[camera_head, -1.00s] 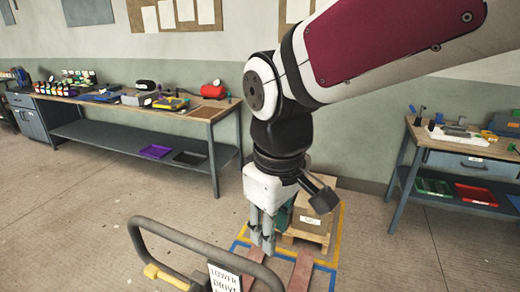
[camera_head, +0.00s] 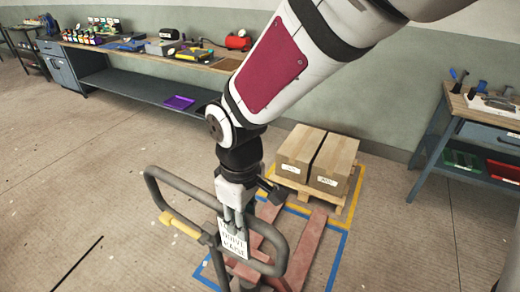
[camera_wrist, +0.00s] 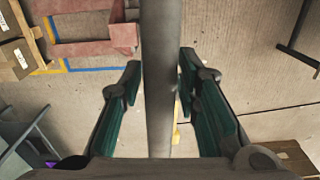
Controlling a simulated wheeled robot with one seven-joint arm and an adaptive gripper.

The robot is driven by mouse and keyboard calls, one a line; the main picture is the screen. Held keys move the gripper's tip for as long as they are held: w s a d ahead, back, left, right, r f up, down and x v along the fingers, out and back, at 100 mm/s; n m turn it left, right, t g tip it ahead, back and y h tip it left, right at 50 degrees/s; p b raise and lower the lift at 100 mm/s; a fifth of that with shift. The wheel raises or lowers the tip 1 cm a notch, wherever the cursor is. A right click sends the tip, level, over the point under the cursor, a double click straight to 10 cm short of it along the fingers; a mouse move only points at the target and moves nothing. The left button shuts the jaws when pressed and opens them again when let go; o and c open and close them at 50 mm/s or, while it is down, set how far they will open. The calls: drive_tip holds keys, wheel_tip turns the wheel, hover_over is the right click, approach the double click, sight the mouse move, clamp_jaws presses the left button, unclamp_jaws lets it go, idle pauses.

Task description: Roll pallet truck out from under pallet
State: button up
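The pallet truck has red forks (camera_head: 308,245) and a grey looped handle (camera_head: 165,195) with a white lettered sign (camera_head: 233,238). The wooden pallet (camera_head: 330,200) carries two cardboard boxes (camera_head: 335,158). The fork ends lie close to the pallet's near edge; I cannot tell whether they reach under it. My gripper (camera_head: 232,222) is down at the handle loop. In the wrist view my gripper (camera_wrist: 160,95) is open, its green-padded fingers on either side of the grey handle bar (camera_wrist: 160,60), with gaps on both sides. The forks (camera_wrist: 95,48) show at upper left there.
Yellow tape frames the pallet and blue tape (camera_head: 338,265) the truck's floor area. A long workbench (camera_head: 130,75) stands along the back wall, another bench (camera_head: 470,125) at right. The floor (camera_head: 80,180) at left is clear.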

drive_tip(key=shift+f, duration=2.45)
clamp_jaws()
